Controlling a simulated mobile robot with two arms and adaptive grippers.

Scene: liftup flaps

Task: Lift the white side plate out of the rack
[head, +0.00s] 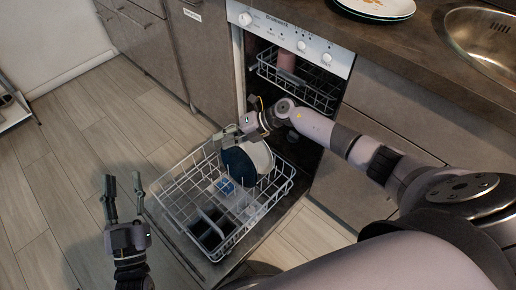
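The pulled-out lower dishwasher rack (183,228) holds a dark blue plate (238,165) standing in its back half. A white plate (263,158) stands upright just behind and to the right of it, partly covered by the blue one. My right gripper (226,137) is at the top edges of these plates, reaching in from the right. Its fingers are small and overlap the rims, so I cannot tell whether they are closed on a plate. My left gripper (123,184) is open and empty, fingers apart, left of the rack.
The dishwasher's upper rack (300,82) holds a pinkish cup (286,61). The open door (292,190) lies beneath the lower rack, which also holds a dark cutlery basket (209,228). A soiled plate (376,7) lies on the counter beside the sink (485,38).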

